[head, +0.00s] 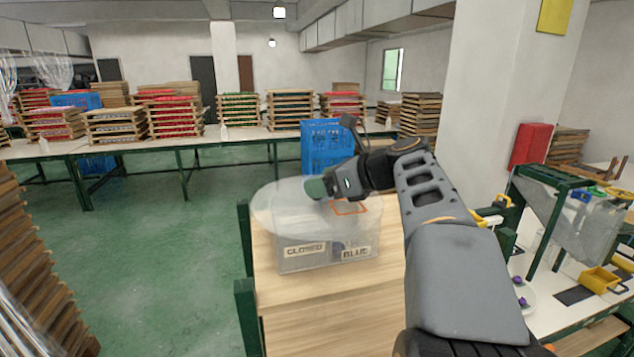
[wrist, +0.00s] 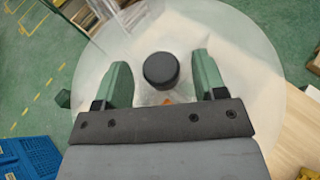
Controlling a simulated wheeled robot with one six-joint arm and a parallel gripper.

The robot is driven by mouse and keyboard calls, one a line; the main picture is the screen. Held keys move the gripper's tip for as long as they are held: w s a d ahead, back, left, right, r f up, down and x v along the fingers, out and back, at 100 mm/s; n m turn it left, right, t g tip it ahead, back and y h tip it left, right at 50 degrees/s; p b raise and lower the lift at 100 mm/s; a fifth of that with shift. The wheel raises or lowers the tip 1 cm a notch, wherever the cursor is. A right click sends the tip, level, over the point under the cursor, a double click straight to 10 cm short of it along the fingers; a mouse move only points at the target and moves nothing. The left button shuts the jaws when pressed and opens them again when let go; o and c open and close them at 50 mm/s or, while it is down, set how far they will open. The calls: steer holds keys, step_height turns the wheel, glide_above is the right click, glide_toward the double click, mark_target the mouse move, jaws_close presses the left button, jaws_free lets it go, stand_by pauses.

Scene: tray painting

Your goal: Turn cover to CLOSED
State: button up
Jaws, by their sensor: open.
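The cover (head: 273,202) is a clear round disc on top of a clear box (head: 299,257) on a wooden-topped table. The box front carries a label reading CLOSED (head: 305,249) and one reading BLUE (head: 355,253). In the wrist view the cover (wrist: 262,75) spreads under my gripper, with a dark round knob (wrist: 161,70) at its middle. My gripper (wrist: 160,75) is open, its green fingers on either side of the knob with gaps showing. In the head view my gripper (head: 318,189) is over the cover and hides the knob. An orange outline (head: 350,208) shows on the box's right part.
The wooden table top (head: 275,285) has free room in front of the box. A blue crate (head: 327,143) stands behind it. A white workbench (head: 545,310) with a green frame and yellow bins is at the right. Stacked trays (head: 35,265) stand at the left.

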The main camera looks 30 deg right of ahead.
steer(key=shift+x, duration=0.9)
jaws_close()
